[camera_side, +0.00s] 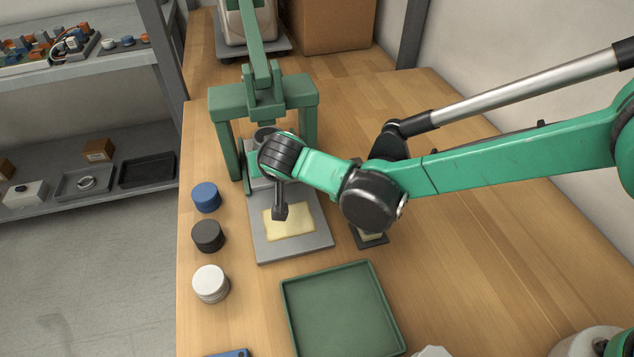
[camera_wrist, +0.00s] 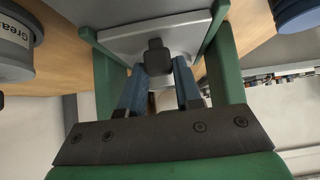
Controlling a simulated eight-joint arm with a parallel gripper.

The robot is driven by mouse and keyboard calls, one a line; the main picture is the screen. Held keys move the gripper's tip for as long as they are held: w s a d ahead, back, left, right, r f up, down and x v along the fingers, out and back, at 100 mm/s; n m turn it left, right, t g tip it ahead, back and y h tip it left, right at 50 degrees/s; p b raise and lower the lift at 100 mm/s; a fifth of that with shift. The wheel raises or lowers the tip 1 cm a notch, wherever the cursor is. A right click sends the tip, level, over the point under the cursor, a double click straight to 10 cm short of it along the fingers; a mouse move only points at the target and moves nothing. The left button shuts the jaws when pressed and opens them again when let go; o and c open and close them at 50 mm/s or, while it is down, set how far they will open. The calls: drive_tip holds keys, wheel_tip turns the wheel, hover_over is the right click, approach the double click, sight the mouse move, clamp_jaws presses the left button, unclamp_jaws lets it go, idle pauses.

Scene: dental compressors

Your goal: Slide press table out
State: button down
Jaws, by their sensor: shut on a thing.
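The green press frame (camera_side: 220,104) stands at the back of the bench. Its grey press table (camera_side: 262,243) extends forward from between the uprights, with a pale yellow sheet (camera_side: 300,222) on top. My gripper (camera_side: 280,203) reaches down over the press table, in front of the frame. In the wrist view my gripper (camera_wrist: 158,76) has its blue-grey fingers on either side of a black handle (camera_wrist: 157,52) and is shut on it. The grey plate (camera_wrist: 185,30) shows behind the handle. My wrist hides part of the press and the rear of the table in the side view.
Blue (camera_side: 206,196), black (camera_side: 208,235) and white (camera_side: 210,282) round containers line the left bench edge. A green tray (camera_side: 290,305) lies in front. A small dark stand (camera_side: 374,243) with a yellowish block sits close on the right. Bench to the right is mostly clear.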

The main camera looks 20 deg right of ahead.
idle(0.8)
drive_tip(key=s, duration=1.1)
drive_tip(key=shift+s, duration=0.3)
drive_tip(key=c, duration=0.6)
unclamp_jaws()
drive_tip(key=shift+v, duration=2.8)
drive_tip(key=shift+w, duration=0.1)
